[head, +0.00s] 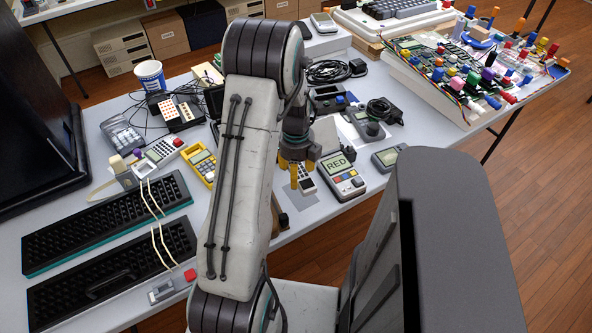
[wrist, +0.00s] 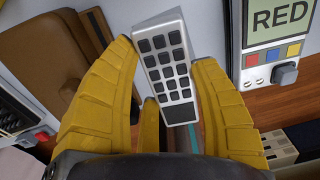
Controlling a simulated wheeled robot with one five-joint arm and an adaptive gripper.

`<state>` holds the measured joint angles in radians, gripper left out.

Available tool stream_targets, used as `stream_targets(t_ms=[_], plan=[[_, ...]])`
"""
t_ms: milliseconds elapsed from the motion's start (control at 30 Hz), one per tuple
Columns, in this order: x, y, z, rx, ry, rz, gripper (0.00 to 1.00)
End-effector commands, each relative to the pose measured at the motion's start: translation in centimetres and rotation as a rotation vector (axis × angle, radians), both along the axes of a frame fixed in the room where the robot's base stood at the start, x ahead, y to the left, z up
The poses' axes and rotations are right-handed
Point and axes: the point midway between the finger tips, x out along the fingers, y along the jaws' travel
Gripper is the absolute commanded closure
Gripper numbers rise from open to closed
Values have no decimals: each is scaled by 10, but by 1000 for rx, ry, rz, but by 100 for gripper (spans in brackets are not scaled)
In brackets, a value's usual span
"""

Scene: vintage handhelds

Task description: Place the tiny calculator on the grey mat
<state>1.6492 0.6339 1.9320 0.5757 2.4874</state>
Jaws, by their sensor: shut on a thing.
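My gripper (head: 300,177) has yellow fingers and is over the front part of the table. It is shut on the tiny calculator (head: 307,184), a small light-grey body with dark square keys. In the wrist view the calculator (wrist: 168,65) sits between the yellow fingers (wrist: 172,100), its keys facing the camera and its body slightly tilted. A flat grey patch, which looks like the grey mat (head: 302,203), lies at the table's front edge below the gripper, partly hidden by my arm. I cannot tell the height of the calculator above it.
A handheld with a screen reading RED (head: 342,172) stands close to the right of the gripper. A yellow calculator (head: 201,163) lies to the left, beyond my arm. Black keyboards (head: 105,222) fill the left. A knob-covered board (head: 470,70) is at the right back.

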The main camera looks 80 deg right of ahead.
Motion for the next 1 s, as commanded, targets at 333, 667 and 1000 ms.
stream_targets(t_ms=[333,667,1000], plan=[[0,0,-38,0,0,0,77],[0,0,-60,0,0,0,77],[0,0,-61,0,0,0,77]])
